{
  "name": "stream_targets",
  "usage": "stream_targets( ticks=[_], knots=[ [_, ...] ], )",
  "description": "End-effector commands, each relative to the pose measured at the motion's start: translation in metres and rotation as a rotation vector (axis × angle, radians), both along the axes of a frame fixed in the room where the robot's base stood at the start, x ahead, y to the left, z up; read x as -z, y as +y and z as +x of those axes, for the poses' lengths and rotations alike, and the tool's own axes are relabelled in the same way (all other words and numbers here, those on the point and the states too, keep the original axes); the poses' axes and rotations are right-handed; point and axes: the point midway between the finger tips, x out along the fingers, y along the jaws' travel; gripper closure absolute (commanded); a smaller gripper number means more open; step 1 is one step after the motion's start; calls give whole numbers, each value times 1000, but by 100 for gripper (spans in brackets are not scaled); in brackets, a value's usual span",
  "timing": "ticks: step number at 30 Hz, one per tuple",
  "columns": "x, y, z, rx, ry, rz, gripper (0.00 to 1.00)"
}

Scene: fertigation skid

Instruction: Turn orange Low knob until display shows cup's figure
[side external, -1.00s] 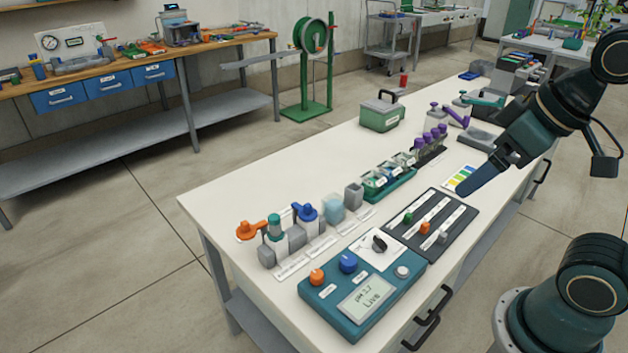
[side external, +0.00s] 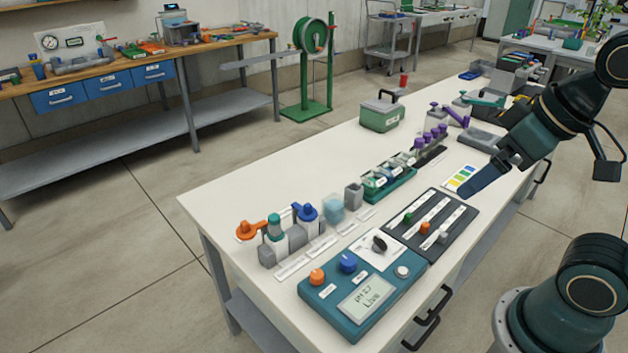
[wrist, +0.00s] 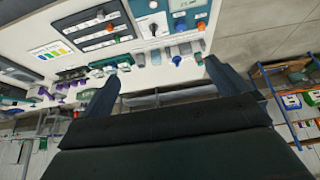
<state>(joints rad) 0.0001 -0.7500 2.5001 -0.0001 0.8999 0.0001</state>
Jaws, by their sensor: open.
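The orange knob (side external: 317,277) sits at the left corner of the teal control box (side external: 340,322), beside a blue knob (side external: 348,263). It also shows in the wrist view (wrist: 201,26). The display (side external: 366,299) on the box has a pH line above the word "Live"; its digits are too small to read surely. A pale blue translucent cup (side external: 333,208) stands behind the box; I can read no figure on it. My gripper (side external: 468,192) is open and empty, above the bench near the colour chart, well away from the knob. Its two fingers show apart in the wrist view (wrist: 168,80).
A dark slider panel (side external: 432,226) adjoins the box. Valves with orange and blue handles (side external: 252,229), a green vial rack (side external: 388,184) and purple-capped tubes (side external: 430,140) line the bench. The white bench top is clear at the far left side.

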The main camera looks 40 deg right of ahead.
Motion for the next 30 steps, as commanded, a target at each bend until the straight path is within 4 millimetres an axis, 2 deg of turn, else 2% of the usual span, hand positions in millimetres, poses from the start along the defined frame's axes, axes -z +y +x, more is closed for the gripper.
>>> stream_targets(
  ticks=[14,15,23,30],
  knots=[
    [0,0,0,0,0,0,0],
    [0,0,0,0,0,0,2],
    [-1,2,6,-37,14,-14,52],
    [-2,11,32,-193,68,-72,52]
  ],
)
